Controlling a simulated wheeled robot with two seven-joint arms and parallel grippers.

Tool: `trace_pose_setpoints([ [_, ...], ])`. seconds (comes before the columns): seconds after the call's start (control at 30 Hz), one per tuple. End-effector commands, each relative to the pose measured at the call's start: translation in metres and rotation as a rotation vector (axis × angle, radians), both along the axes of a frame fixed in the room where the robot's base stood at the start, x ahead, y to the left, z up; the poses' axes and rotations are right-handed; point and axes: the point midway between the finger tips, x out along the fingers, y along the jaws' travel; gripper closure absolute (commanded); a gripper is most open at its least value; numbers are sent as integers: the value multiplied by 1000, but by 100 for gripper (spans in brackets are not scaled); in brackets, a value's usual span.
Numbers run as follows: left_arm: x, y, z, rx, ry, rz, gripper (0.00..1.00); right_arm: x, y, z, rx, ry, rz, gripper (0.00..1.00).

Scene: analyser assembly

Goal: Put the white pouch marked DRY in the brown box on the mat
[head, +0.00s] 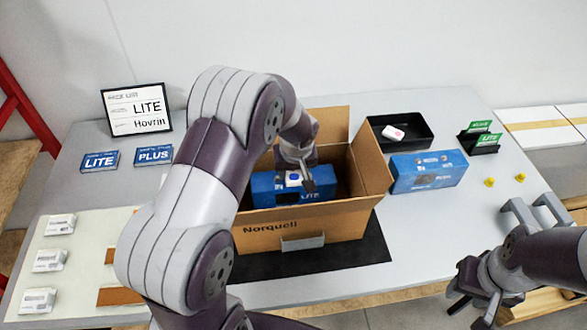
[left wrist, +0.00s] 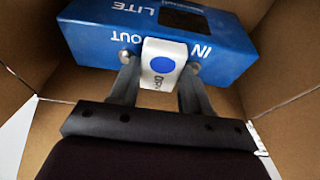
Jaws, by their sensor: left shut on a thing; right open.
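The white pouch (left wrist: 160,78) has a blue dot and partly readable dark lettering; it also shows in the head view (head: 292,180). My left gripper (left wrist: 155,85) is shut on it and holds it inside the brown box (head: 290,236), beside the blue LITE unit (left wrist: 205,45). I cannot tell whether the pouch touches the unit. The box is open, marked Norquell, and stands on the dark mat (head: 372,248). The blue unit also shows in the head view (head: 264,190), lying in the box. My right gripper (head: 476,300) is open and empty at the lower right.
A black tray (head: 412,140) holds a white packet with a pink mark (head: 393,132). A second blue unit (head: 428,171) stands right of the box. Green cards (head: 482,138), yellow pieces (head: 490,182), blue LITE (head: 100,162) and PLUS (head: 153,155) cards, and a framed sign (head: 136,110) surround it.

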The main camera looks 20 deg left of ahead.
Motion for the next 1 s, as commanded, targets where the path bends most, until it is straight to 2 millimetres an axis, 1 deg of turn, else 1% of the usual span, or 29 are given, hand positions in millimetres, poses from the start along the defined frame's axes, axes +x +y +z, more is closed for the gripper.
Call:
trace_pose_setpoints([
  [0.4,0,0,-2,0,0,0,81,0,0,-2,0,0,0,57],
  [0.43,0,0,-2,0,0,0,43,0,0,-2,0,0,0,57],
  [0.5,0,0,-2,0,0,0,22,0,0,-2,0,0,0,57],
  [0.8,0,0,-1,0,0,0,22,0,0,-1,0,0,0,57],
  [0.87,0,0,2,0,0,0,22,0,0,1,0,0,0,57],
  [1.0,0,0,15,0,-1,0,22,0,0,11,0,0,0,57],
])
